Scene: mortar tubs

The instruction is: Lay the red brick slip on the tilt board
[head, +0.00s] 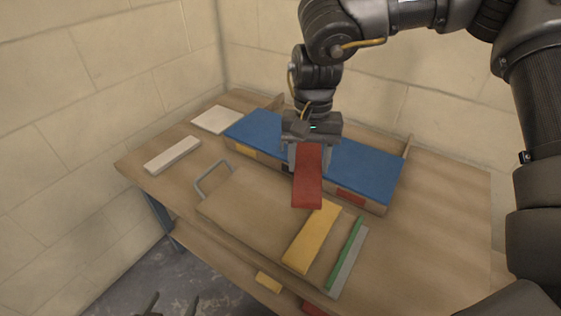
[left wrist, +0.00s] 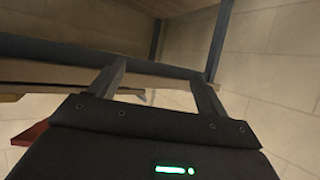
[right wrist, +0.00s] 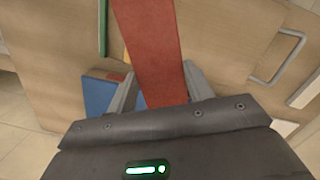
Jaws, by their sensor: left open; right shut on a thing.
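The red brick slip (head: 307,178) is held in my right gripper (head: 307,148), above the tilt board. It hangs tilted, its lower end close to the yellow slip in the head view. In the right wrist view, the red slip (right wrist: 150,45) lies between the two fingers of the right gripper (right wrist: 160,90). The tilt board (head: 245,205) is a brown panel with a grey handle (head: 212,178) at its left end. My left gripper (left wrist: 160,80) is open and empty, low by the table's front.
A long blue-topped block (head: 365,171) stands behind the board. A pale bar (head: 172,154) and a pale square (head: 216,119) lie at the left. A grey strip (head: 347,265) edges the board's right end. A yellow piece (head: 268,282) sits lower, in front. The table's right side is clear.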

